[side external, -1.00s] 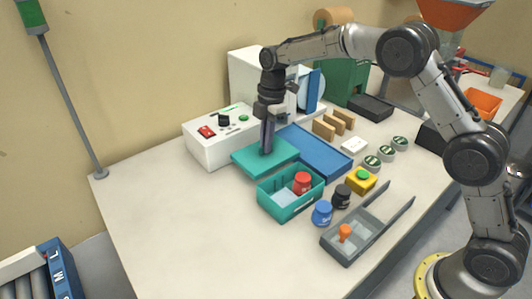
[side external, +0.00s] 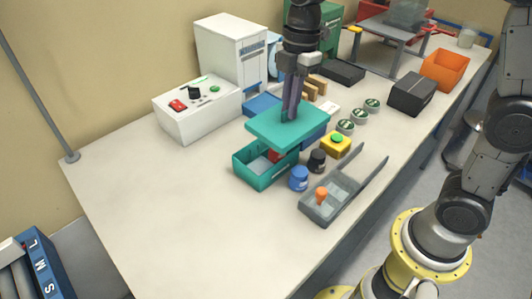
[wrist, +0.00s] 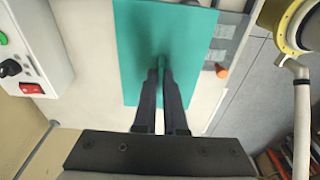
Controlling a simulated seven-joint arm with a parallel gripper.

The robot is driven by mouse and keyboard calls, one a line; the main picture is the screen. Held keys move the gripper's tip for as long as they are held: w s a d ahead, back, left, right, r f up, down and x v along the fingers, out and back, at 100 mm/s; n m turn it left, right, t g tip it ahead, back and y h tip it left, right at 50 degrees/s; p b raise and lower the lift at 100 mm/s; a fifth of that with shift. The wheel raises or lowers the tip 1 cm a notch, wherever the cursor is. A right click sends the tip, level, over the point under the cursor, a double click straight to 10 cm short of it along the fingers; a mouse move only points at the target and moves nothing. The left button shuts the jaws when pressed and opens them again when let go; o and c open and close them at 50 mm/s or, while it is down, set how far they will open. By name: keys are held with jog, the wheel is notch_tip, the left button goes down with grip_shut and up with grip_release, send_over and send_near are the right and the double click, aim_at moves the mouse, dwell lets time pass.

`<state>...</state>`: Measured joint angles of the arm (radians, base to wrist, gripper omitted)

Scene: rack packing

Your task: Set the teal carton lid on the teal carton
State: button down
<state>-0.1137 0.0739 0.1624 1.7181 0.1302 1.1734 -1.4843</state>
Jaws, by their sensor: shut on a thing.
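My gripper (side external: 291,116) is shut on the teal carton lid (side external: 268,131) by its upright grip near the middle. The lid is a flat teal plate, held level above the table; it also fills the middle of the wrist view (wrist: 140,50), between and beyond my fingers (wrist: 161,75). The teal carton (side external: 250,172) stands open below and to the left of the lid in the side view. The lid overlaps its back right part in the picture, with the red jar (side external: 275,156) inside partly hidden. In the wrist view the carton is hidden behind the lid.
A blue jar (side external: 298,178), a black jar (side external: 316,160) and a yellow button box (side external: 336,145) stand right of the carton. A grey tray (side external: 318,212) with an orange peg is in front. A white control box (side external: 190,112) is behind. The front left table is clear.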

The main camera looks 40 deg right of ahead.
aim_at(271, 118)
jog(key=s+r, duration=0.4)
jog(key=s, duration=0.6)
jog(key=w+f, duration=0.1)
jog(key=w, duration=0.1)
jog(key=w+a+f, duration=0.1)
jog(key=w, duration=0.2)
jog(key=w+f, duration=0.1)
jog(key=w, duration=0.2)
jog(key=shift+w+a+f, duration=0.1)
jog(key=shift+a, duration=0.25)
jog(key=w+f, duration=0.2)
jog(key=w+a+f, duration=0.1)
jog(key=w+f, duration=0.1)
jog(key=f, duration=0.1)
jog(key=shift+w, duration=0.3)
jog(key=shift+w+a+f, duration=0.1)
jog(key=shift+w+f, duration=0.1)
jog(key=shift+f, duration=0.1)
jog(key=shift+w+f, duration=0.15)
jog(key=shift+f, duration=0.75)
jog(key=shift+w+f, duration=0.1)
jog(key=shift+f, duration=0.8)
jog(key=shift+f, duration=0.6)
jog(key=c, duration=1)
grip_release()
